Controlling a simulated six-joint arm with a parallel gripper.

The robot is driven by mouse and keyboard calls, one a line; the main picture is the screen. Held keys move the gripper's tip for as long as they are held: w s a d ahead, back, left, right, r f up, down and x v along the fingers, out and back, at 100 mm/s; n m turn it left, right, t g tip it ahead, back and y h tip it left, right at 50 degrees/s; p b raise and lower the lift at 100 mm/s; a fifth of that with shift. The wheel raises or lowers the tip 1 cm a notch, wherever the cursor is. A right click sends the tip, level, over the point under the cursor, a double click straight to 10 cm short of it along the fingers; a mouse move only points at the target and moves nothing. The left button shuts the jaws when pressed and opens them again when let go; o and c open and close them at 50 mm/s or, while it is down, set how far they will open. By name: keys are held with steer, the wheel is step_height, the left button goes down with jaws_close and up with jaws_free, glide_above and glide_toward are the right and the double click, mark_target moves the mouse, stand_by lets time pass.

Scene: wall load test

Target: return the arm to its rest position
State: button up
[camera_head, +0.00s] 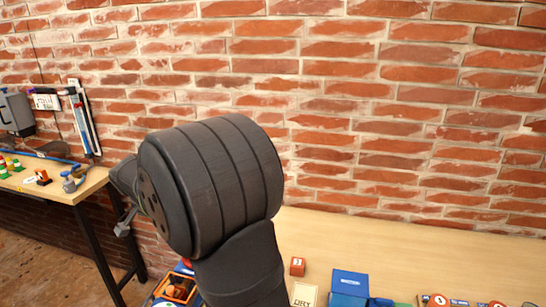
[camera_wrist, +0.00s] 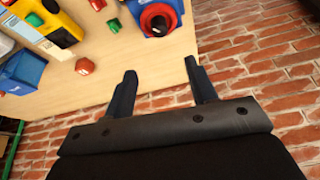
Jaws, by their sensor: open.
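My gripper (camera_wrist: 159,85) shows in the wrist view with its two dark fingers spread apart and nothing between them. The fingers overlap the edge of a wooden table top (camera_wrist: 140,60) and the brick wall in that view. In the head view my dark arm fills the middle, in front of the brick wall. The gripper's fingers cannot be made out clearly there.
The wooden table (camera_head: 330,235) holds a red block (camera_head: 297,266), a blue box (camera_head: 349,283) and a card (camera_head: 304,294) near my arm. A second table (camera_head: 95,183) with small items stands at the left. The brick wall (camera_head: 400,120) runs behind. The wrist view shows a blue item with a red ring (camera_wrist: 157,18).

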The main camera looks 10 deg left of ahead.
steer(key=x, duration=1.5)
steer(key=shift+f, duration=0.3)
steer(key=d+v, duration=0.1)
steer(key=v, duration=1.7)
steer(key=x, duration=1.1)
steer(key=a+x, duration=0.1)
steer(key=x, duration=0.5)
steer(key=shift+f, duration=0.2)
steer(key=shift+w+f, duration=0.25)
steer(key=shift+f, duration=0.1)
steer(key=n+y, duration=0.1)
steer(key=n, duration=0.2)
steer(key=shift+d+r, duration=0.1)
steer(key=shift+d, duration=0.05)
steer(key=shift+d+n+g+y, duration=0.15)
steer(key=shift+n+y, duration=0.35)
steer(key=shift+n, duration=0.7)
steer(key=shift+a+n+g+y, duration=0.1)
steer(key=shift+n+g+y, duration=0.3)
steer(key=shift+n, duration=0.8)
steer(key=shift+w+d+n+g+y, duration=0.1)
steer(key=shift+n+g+y, duration=0.2)
steer(key=shift+n, duration=0.75)
steer(key=shift+n+g+y, duration=0.15)
steer(key=shift+n+y, duration=0.15)
steer(key=shift+n, duration=0.75)
steer(key=shift+w+n+g+y, duration=0.1)
steer(key=shift+n+g+y, duration=0.4)
steer(key=shift+n, duration=1.5)
